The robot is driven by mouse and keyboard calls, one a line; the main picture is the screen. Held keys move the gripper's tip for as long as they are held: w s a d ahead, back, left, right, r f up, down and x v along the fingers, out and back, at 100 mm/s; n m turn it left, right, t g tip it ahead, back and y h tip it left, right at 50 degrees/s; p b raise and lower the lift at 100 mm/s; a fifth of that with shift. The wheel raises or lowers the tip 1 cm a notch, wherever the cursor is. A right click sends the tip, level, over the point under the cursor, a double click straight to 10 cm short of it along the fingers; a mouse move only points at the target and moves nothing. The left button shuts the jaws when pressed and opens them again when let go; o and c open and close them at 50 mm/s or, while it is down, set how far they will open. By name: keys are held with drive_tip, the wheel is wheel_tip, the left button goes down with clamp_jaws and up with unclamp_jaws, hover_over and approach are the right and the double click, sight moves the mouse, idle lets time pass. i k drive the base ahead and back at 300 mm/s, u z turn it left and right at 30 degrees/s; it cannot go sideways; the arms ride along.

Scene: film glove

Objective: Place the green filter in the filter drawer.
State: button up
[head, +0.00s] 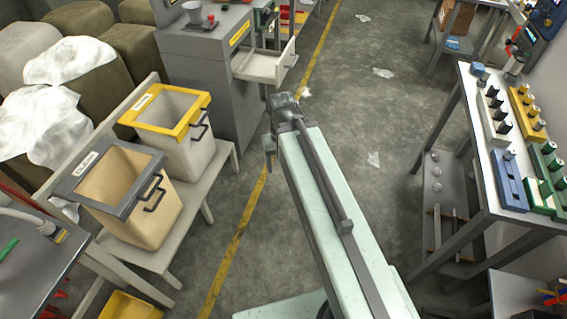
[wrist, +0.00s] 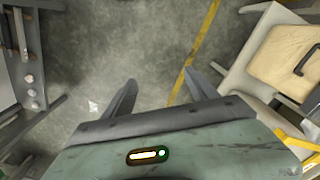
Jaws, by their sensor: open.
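My gripper (wrist: 158,78) is open and empty in the wrist view, its two dark fingers spread above the bare floor. In the head view my arm reaches forward over the aisle, with my gripper (head: 284,112) at its far end. A pale open drawer (head: 266,68) juts from a grey cabinet beyond my gripper; its visible inside looks empty. I cannot tell if it is the filter drawer. No green filter can be made out for certain. A green thin piece (head: 9,248) lies on the left table, and a green block (head: 549,160) stands on the right bench.
A yellow-rimmed bin (head: 178,106) and a grey-rimmed bin (head: 118,180) stand on a low bench at left. The right bench (head: 480,140) holds several coloured blocks with knobs. The grey floor (head: 370,120) between is mostly free, with a few scraps.

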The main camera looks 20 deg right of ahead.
sight(265, 67)
drive_tip(key=u, duration=1.35)
drive_tip(key=i, duration=0.75)
drive_tip(key=z, duration=3.15)
drive_tip(key=i, duration=1)
drive_tip(key=u, duration=0.1)
